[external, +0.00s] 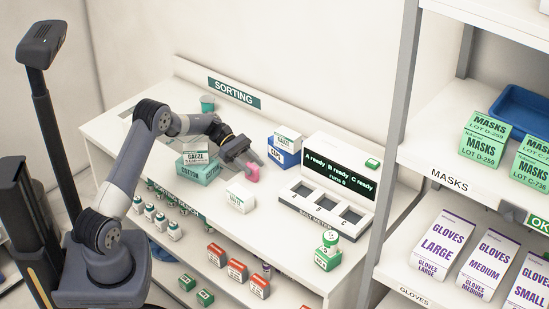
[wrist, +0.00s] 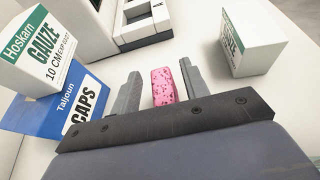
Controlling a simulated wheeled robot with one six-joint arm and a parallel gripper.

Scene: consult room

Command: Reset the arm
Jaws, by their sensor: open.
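My gripper (external: 243,170) is stretched over the white sorting counter (external: 285,235), with the arm bent at the elbow. In the wrist view my gripper (wrist: 160,69) is open, its two grey fingers apart. A pink speckled block (wrist: 163,86) shows between the fingers, with a gap on each side. In the external view the pink block (external: 252,172) is at the fingertips. Whether it rests on the counter is unclear.
A gauze box (wrist: 40,48) sits on a blue caps box (wrist: 62,106), left of my gripper. A white gauze box (wrist: 252,42) stands to the right. A station with a display (external: 340,168) and slots stands behind. Stacked boxes (external: 197,174) stand near my forearm. Shelving (external: 398,175) rises at right.

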